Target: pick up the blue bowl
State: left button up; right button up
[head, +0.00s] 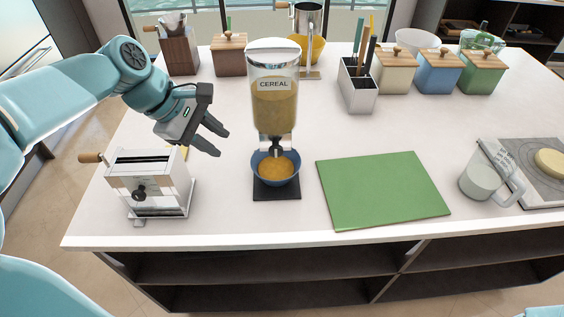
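The blue bowl (262,182) stands upright on the dark base of the cereal dispenser (273,100), right under its spout. It holds yellow-orange cereal (276,167). My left gripper (219,142) is to the left of the bowl and a little above it, apart from it. Its two dark fingers are spread with a gap between them and nothing in it. My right gripper is not in view.
A silver hand-cranked machine (150,185) stands on the counter below my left gripper. Canisters and a utensil holder (357,90) line the back. The counter's front edge is close to the bowl.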

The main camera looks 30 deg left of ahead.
pick_arm(q)
jog(key=x, duration=1.6)
jog(key=shift+s+f, duration=0.1)
jog(key=shift+s, duration=0.05)
jog(key=shift+s+d, duration=0.1)
jog(key=shift+s, duration=0.05)
grip_shut()
dwell(0.6)
